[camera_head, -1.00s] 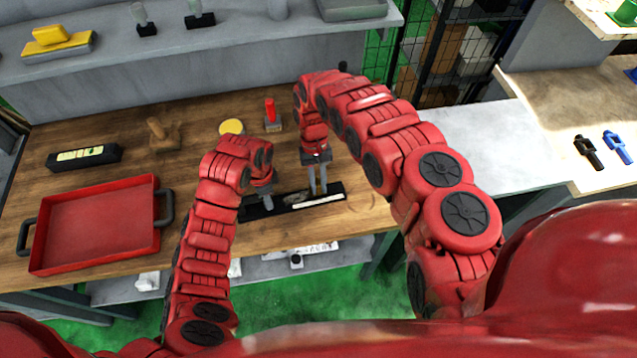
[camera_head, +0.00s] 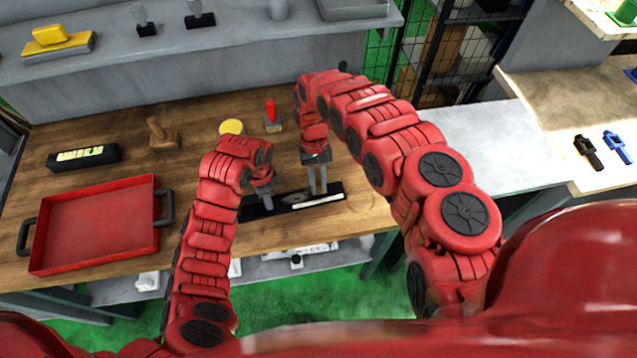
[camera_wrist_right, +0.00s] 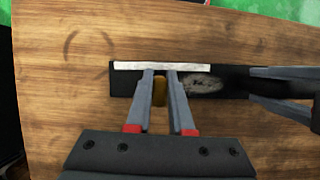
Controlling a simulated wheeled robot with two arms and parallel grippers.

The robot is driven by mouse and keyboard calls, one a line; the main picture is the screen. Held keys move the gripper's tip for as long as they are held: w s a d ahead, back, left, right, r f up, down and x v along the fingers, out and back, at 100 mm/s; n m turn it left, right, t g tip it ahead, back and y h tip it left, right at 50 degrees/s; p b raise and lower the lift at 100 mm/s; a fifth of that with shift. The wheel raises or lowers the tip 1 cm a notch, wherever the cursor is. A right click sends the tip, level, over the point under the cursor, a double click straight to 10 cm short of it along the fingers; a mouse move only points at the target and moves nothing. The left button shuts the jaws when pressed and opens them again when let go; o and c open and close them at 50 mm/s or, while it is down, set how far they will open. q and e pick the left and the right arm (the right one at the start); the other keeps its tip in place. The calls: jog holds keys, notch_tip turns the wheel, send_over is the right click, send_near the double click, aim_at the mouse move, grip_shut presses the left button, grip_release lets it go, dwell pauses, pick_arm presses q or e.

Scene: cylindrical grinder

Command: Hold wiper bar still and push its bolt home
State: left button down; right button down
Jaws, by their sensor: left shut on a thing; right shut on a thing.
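The wiper bar (camera_head: 282,204) is a long black bar with a white strip along its right part. It lies flat on the wooden bench and shows in the right wrist view (camera_wrist_right: 235,84). My left gripper (camera_head: 265,202) is shut on its left part in the head view. In the right wrist view the left gripper's fingers (camera_wrist_right: 258,90) come in from the right, one on each side of the bar. My right gripper (camera_head: 318,192) points down at the bar's right part. Its fingers (camera_wrist_right: 160,78) are shut on a brass-coloured bolt (camera_wrist_right: 159,92). The bolt's lower end is hidden.
A red tray (camera_head: 95,225) lies at the left of the bench. The bench right of the bar is clear.

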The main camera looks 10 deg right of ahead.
dwell(0.3)
jog(key=d, duration=0.5)
jog(key=shift+d, duration=0.3)
pick_arm(q)
jog(key=shift+a, duration=0.1)
pick_arm(e)
jog(key=c, duration=0.8)
grip_release()
jog(key=shift+w+r, duration=0.1)
jog(key=shift+r, duration=0.05)
jog(key=v, duration=1.1)
jog(key=shift+r, duration=0.35)
jog(key=shift+w, duration=0.1)
